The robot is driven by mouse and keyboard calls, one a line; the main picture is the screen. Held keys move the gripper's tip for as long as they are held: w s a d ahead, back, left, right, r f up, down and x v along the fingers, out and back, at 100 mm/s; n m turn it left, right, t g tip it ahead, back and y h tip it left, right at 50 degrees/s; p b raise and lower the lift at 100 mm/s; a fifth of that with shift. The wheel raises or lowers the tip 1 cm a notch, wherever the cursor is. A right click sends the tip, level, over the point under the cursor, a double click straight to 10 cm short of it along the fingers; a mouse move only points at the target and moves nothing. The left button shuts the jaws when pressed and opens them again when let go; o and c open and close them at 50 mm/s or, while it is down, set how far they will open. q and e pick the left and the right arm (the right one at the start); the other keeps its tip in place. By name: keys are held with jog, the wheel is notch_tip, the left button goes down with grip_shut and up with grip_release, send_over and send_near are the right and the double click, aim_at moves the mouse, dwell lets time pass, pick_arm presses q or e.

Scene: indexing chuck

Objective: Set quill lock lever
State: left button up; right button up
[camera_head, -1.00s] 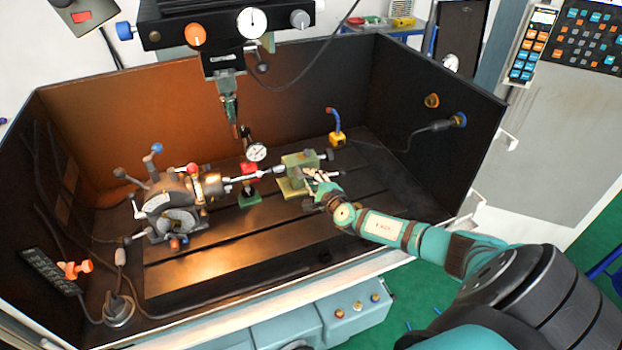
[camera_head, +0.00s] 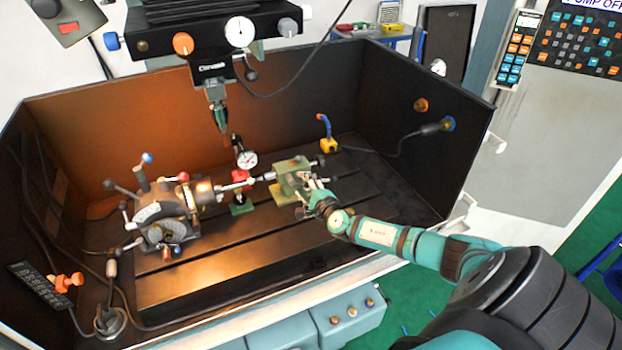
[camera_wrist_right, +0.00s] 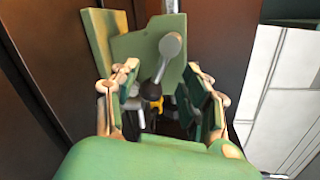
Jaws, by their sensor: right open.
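The green tailstock (camera_head: 285,183) stands on the slotted table, to the right of the indexing chuck (camera_head: 162,212). In the right wrist view, the tailstock's green body (camera_wrist_right: 145,46) fills the upper middle. A grey lever with a rounded end (camera_wrist_right: 170,45) rises in front of it from a dark hub (camera_wrist_right: 150,90); I take it for the quill lock lever. My right gripper (camera_head: 314,190) is at the tailstock's near right side. In the wrist view the fingers (camera_wrist_right: 165,100) are apart, with the lever's lower part and hub seen between them. Contact cannot be told. My left gripper is not in view.
A red and green stand (camera_head: 240,204) sits between chuck and tailstock. A blue hose on a yellow base (camera_head: 328,143) stands behind. Dark walls enclose the table; its front is clear.

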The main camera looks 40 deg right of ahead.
jog(key=v, duration=1.1)
jog(key=shift+s, duration=0.4)
